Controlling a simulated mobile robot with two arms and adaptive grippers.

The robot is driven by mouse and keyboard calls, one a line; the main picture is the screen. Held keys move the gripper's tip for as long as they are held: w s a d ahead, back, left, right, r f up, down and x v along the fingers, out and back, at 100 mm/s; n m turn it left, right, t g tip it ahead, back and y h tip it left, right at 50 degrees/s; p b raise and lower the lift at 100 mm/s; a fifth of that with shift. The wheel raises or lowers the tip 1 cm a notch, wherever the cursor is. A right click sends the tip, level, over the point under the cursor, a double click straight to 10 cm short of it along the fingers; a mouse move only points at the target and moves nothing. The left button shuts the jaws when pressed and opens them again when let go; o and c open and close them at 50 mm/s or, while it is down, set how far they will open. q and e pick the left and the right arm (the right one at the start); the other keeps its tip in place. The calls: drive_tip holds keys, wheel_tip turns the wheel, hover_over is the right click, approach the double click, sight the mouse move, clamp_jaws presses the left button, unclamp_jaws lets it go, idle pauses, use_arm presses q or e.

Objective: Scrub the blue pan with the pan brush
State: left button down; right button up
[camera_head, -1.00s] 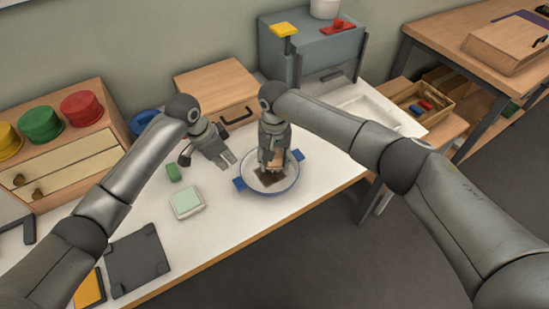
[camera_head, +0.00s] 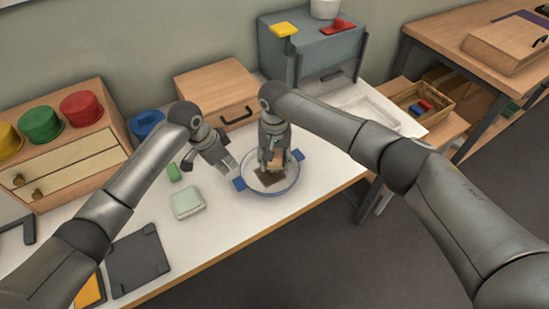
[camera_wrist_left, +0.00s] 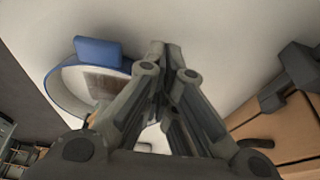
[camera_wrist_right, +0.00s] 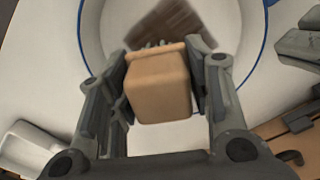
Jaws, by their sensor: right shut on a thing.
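The pan (camera_head: 291,187) is a round white dish with a blue rim and two blue side handles, near the table's front edge. A dark brown patch (camera_head: 268,178) lies on its floor. My right gripper (camera_head: 273,164) is over the pan, shut on the pan brush. The brush's tan block (camera_wrist_right: 158,88) sits between the fingers in the right wrist view, bristles toward the patch (camera_wrist_right: 165,22); whether they touch it I cannot tell. My left gripper (camera_head: 228,166) is just left of the pan, empty, fingertips together in the left wrist view (camera_wrist_left: 167,48).
A pale green box (camera_head: 187,203) and a small green block (camera_head: 173,173) lie left of the pan. A wooden box (camera_head: 215,88) with a dark handle stands behind. A white tray (camera_head: 372,112) is at the right. Bare tabletop lies right of the pan.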

sight(264, 176)
use_arm(q)
drive_tip(key=shift+f, duration=1.35)
use_arm(e)
drive_tip(key=shift+f, duration=1.05)
idle(0.3)
drive_tip(key=shift+s+a+r, duration=0.1)
drive_tip(key=shift+s+a, duration=0.35)
drive_tip(key=shift+a, duration=0.35)
drive_tip(key=shift+s+a, duration=0.45)
drive_tip(key=shift+a, duration=0.35)
drive_tip(key=shift+d, duration=0.1)
